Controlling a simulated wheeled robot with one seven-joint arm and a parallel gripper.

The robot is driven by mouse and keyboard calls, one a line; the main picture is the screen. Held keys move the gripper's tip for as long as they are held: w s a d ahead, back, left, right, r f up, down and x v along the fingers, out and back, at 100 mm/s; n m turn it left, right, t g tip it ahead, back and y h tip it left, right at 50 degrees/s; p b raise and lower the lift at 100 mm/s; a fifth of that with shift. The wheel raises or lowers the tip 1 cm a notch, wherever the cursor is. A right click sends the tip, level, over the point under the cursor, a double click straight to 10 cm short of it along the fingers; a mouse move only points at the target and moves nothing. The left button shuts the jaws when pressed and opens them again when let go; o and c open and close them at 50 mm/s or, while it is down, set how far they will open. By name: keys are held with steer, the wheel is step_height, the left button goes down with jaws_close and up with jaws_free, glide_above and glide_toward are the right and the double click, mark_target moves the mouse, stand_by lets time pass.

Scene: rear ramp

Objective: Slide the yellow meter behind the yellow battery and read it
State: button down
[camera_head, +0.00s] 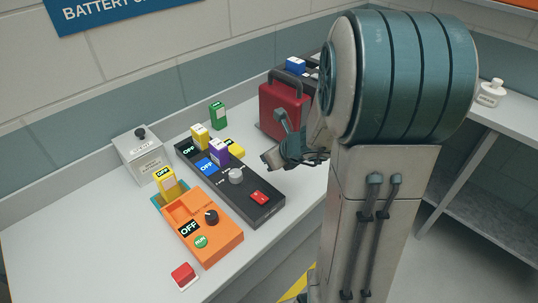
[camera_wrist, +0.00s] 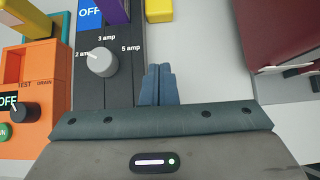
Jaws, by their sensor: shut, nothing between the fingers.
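A flat yellow piece (camera_head: 234,147), which looks like the meter, lies beside the far right side of the black charger; its edge shows at the top of the wrist view (camera_wrist: 145,8). I cannot read any face on it. A yellow battery (camera_head: 200,134) stands in the charger's far end, left of a purple battery (camera_head: 219,150). Another upright yellow block (camera_head: 167,184) with a pale label stands at the orange tester. My gripper (camera_head: 268,160) is shut and empty, right of the charger; its fingers (camera_wrist: 158,85) point toward the yellow piece, apart from it.
The black charger (camera_head: 258,209) has a grey knob and a red switch. The orange tester (camera_head: 225,240) is left of it. A red case (camera_head: 283,110) stands close right of my gripper. A green battery (camera_head: 218,115) and grey box (camera_head: 143,152) stand near the wall.

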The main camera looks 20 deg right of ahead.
steer(key=shift+a, duration=0.1)
steer(key=s+a+r+n+g+y, duration=0.1)
steer(key=s+a+r+n+g, duration=0.15)
steer(key=s+a+n, duration=0.4)
steer(key=s+a+r+n+g+y, duration=0.1)
steer(key=s+a+r+n, duration=0.15)
steer(key=n, duration=0.75)
steer(key=s+d+r+n+g+h, duration=0.1)
steer(key=s+d+n+h, duration=0.1)
steer(key=s+n, duration=0.3)
steer(key=s+d+r+n+h, duration=0.2)
steer(key=s+n, duration=0.4)
steer(key=n, duration=0.3)
steer(key=shift+d+g+h, duration=0.3)
steer(key=shift+g+h, duration=0.05)
steer(key=shift+h, duration=0.55)
steer(key=c, duration=2.1)
jaws_free()
steer(key=shift+n, duration=0.25)
steer(key=shift+c, duration=0.2)
